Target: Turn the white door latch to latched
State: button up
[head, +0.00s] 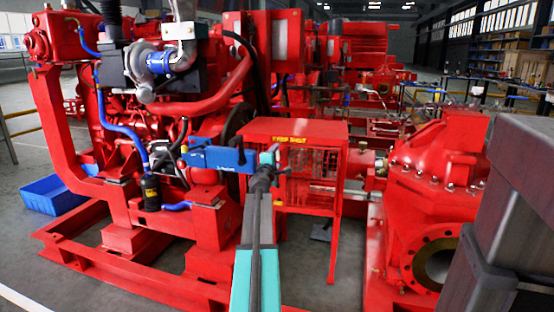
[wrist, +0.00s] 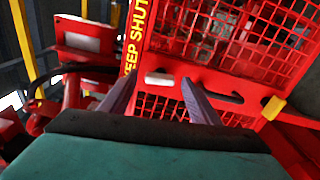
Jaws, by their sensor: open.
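The white door latch (wrist: 158,79) is a short pale bar on a red mesh door (wrist: 230,45). In the wrist view it lies roughly crosswise, between the tips of my gripper (wrist: 160,84). My gripper is open, with a purple-grey finger on each side of the latch. I cannot tell whether the fingers touch it. In the head view my gripper (head: 274,163) is in front of the red cage (head: 318,128) with the yellow label. The latch cannot be made out there.
The red engine (head: 205,100) stands left of the cage, and a red pump (head: 430,165) stands right. A blue bin (head: 53,195) sits on the floor.

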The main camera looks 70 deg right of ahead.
jog(key=shift+d, duration=0.4)
jog(key=shift+c, duration=0.2)
jog(key=c, duration=1)
jog(key=shift+m+b, duration=0.7)
jog(key=shift+b, duration=0.05)
jog(key=o, duration=1)
jog(key=shift+o, duration=0.2)
jog(key=shift+a, duration=0.1)
jog(key=s+a+p, duration=0.1)
jog(key=a+p, duration=0.2)
jog(key=a, duration=1)
jog(key=shift+s+a, duration=0.3)
jog(key=shift+s, duration=0.1)
